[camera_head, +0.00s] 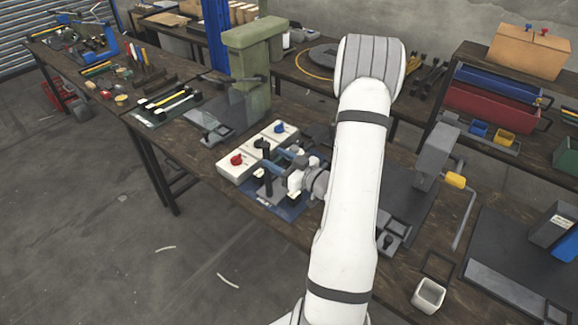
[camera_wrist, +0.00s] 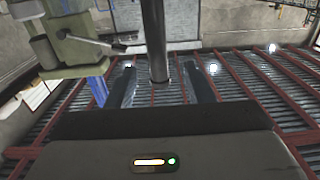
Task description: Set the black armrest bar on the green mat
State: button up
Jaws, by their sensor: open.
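My gripper (camera_head: 274,160) is low over the front of the near bench, its fingers pointing left. In the wrist view its two dark fingers (camera_wrist: 158,82) are spread apart. An upright dark bar (camera_wrist: 154,40), which looks like the black armrest bar, shows between them; I cannot tell if either finger touches it. In the head view a black upright (camera_head: 268,184) stands by the fingers over a blue mat (camera_head: 291,212), partly hidden by my gripper. A dark greenish mat (camera_head: 147,121) farther left looks like the green mat; pale-and-black and yellow-and-black bars lie on it.
A white box (camera_head: 232,174) with red and blue knobs stands just behind my gripper. A green press (camera_head: 254,75) stands behind that. A grey press (camera_head: 434,160) with a yellow handle is to the right. A small white cup (camera_head: 428,295) stands near the front right.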

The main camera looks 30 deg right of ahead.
aim_at(269, 153)
jog(key=p+x, duration=0.1)
jog(key=x, duration=0.1)
jog(key=p+x, duration=0.1)
jog(key=x, duration=0.1)
jog(key=p+x, duration=0.1)
jog(key=x, duration=0.1)
jog(key=shift+w+r, duration=0.25)
jog(key=shift+w, duration=0.05)
jog(key=shift+c, duration=0.6)
grip_shut()
